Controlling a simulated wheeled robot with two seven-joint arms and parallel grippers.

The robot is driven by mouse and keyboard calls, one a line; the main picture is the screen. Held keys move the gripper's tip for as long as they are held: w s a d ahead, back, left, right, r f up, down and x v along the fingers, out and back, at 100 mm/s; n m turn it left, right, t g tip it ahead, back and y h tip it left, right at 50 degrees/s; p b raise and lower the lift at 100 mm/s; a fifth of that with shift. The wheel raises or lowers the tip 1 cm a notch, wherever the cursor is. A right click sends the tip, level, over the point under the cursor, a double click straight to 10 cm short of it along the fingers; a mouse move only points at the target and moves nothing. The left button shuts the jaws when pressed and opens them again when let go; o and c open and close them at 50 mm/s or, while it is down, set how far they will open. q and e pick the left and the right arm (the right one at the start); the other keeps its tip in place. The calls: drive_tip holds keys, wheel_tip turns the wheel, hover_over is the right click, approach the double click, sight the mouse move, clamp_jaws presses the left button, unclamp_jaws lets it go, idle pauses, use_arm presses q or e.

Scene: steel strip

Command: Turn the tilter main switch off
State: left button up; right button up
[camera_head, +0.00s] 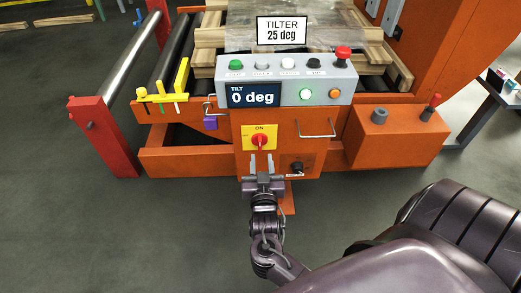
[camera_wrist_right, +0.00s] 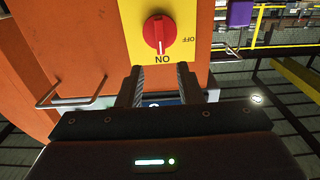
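The tilter main switch is a red rotary knob (camera_head: 259,140) on a yellow plate (camera_head: 246,143) on the front of the orange cabinet. In the right wrist view the knob (camera_wrist_right: 160,33) appears upside down, with its white mark pointing at ON; OFF is printed to one side. My right gripper (camera_head: 262,162) is just below and in front of the knob. Its two fingers (camera_wrist_right: 159,78) are apart, with nothing between them. The fingertips look clear of the knob. My left gripper is not in view.
Above the switch is a grey control panel (camera_head: 340,75) with buttons and a display (camera_head: 252,96) reading TILT 0 deg. A sign (camera_head: 282,31) reads TILTER 25 deg. A metal handle (camera_head: 317,135) and a black selector (camera_head: 297,167) sit right of the switch. The floor (camera_head: 130,230) in front is clear.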

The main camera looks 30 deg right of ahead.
sight(260, 143)
drive_tip(key=b+x, duration=0.1)
drive_tip(key=x, duration=0.5)
drive_tip(key=shift+w, duration=0.2)
drive_tip(key=shift+c, duration=0.2)
clamp_jaws()
